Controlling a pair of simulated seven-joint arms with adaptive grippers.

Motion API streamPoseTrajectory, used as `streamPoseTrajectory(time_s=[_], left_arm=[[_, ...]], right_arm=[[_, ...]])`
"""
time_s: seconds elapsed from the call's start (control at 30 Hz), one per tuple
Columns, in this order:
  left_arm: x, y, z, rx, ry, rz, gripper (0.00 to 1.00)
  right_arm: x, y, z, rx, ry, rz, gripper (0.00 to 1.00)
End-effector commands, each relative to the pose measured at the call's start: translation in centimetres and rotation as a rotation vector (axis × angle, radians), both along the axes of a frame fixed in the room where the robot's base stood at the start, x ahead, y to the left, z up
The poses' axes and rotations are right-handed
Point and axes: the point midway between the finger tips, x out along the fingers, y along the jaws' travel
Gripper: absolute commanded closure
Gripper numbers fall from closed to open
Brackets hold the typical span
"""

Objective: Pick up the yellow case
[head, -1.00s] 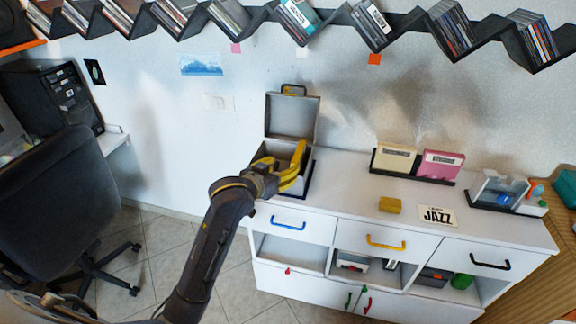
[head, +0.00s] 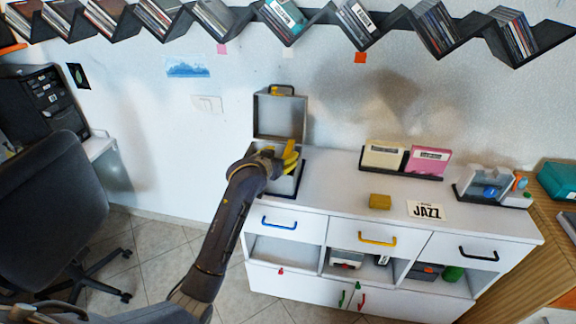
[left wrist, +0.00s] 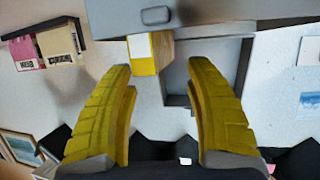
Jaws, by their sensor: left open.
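A yellow case (left wrist: 145,52) with a white face shows in the left wrist view, at the edge of the open grey box and ahead of my fingers. The grey box (head: 279,117) stands at the left end of the white cabinet with its lid raised. My left gripper (head: 290,158) is over the box in the head view; its yellow fingers hide much of the inside. In the left wrist view the left gripper (left wrist: 165,85) is open and empty, with the case apart from both fingertips. My right gripper is in neither view.
A yellow block (head: 380,201) and a JAZZ card (head: 426,210) lie on the white cabinet (head: 330,190). Cream (head: 382,156) and pink (head: 427,160) cases stand in a black rack. A zigzag disc shelf (head: 318,20) runs along the wall above.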

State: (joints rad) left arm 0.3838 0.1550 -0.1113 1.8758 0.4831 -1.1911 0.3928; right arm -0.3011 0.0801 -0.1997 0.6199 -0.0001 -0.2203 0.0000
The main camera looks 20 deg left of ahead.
Motion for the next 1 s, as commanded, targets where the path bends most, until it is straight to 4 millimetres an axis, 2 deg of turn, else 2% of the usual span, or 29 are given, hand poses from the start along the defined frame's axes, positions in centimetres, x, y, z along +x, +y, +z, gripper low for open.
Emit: streamPoseTrajectory(time_s=[0.23, 0.6, 1.0], left_arm=[[1.0, -0.1, -0.4, 0.000, 0.001, 0.000, 0.46], [4.7, -0.6, -1.7, 0.000, 0.001, 0.000, 0.46], [5.2, -0.7, -1.9, 0.000, 0.000, 0.000, 0.44]], right_arm=[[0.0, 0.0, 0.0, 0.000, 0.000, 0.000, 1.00], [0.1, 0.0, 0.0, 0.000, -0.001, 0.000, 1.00], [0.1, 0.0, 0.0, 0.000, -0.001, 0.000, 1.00]])
